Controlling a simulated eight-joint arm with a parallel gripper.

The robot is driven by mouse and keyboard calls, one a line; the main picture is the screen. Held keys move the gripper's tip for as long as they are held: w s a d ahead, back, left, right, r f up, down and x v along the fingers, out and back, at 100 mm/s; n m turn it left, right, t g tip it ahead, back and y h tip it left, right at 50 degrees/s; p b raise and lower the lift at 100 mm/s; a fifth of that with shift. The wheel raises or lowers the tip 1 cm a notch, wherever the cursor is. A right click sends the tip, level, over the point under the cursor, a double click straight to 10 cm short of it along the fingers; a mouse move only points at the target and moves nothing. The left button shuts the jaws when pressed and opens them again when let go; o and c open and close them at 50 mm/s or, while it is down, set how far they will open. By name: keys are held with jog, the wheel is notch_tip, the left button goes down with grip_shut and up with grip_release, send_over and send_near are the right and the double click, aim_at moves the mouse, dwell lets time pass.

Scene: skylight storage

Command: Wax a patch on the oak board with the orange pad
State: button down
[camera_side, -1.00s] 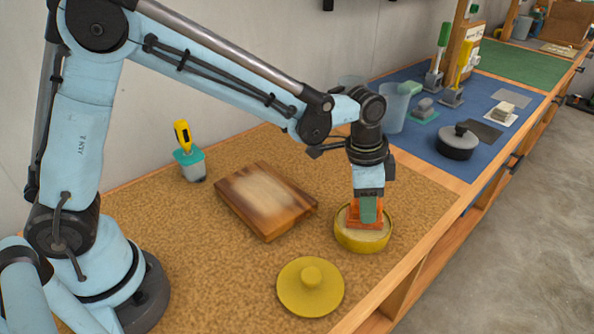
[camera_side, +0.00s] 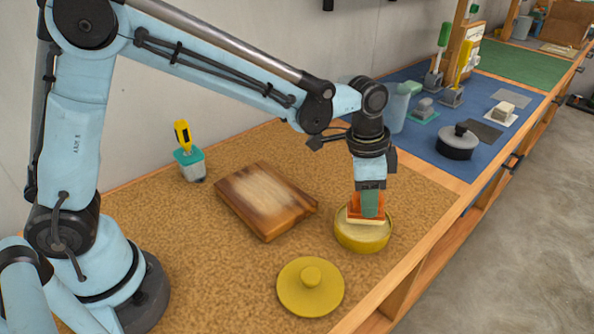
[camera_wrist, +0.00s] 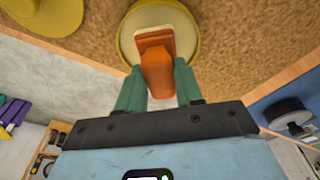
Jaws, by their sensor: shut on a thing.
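The orange pad (camera_side: 356,208) has a pale underside and is held upright in my gripper (camera_side: 369,203), whose green fingers are shut on it. In the wrist view the pad (camera_wrist: 155,62) sits between the fingers of my gripper (camera_wrist: 160,85). The pad is over the open yellow wax tin (camera_side: 362,240), its pale base near the rim; I cannot tell whether it touches the wax. The tin also shows in the wrist view (camera_wrist: 190,15). The oak board (camera_side: 265,199), with a pale middle and dark edges, lies flat left of the tin.
The yellow lid (camera_side: 311,288) lies on the cork mat in front of the tin. A teal-topped pot with a yellow-handled tool (camera_side: 189,160) stands behind the board. A dark lidded pot (camera_side: 457,143) stands on the blue mat. Cork between board and tin is clear.

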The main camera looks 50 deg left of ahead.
jog(key=shift+r, duration=2.6)
jog(key=s+a+r+n, duration=0.3)
jog(key=s+a+n, duration=0.1)
jog(key=a, duration=0.4)
jog(key=s+a+r+n+y, duration=0.1)
jog(key=s+a+r+n, duration=0.2)
jog(key=a, duration=0.5)
jog(key=s+n, duration=0.1)
jog(key=n, duration=0.1)
jog(key=shift+s+a+n+t, duration=0.25)
jog(key=shift+s+n+t, duration=0.05)
jog(key=shift+s, duration=0.1)
jog(key=a+f, duration=0.3)
jog(key=f, duration=0.2)
jog(key=shift+s+a+f, duration=0.2)
jog(key=shift+s, duration=0.1)
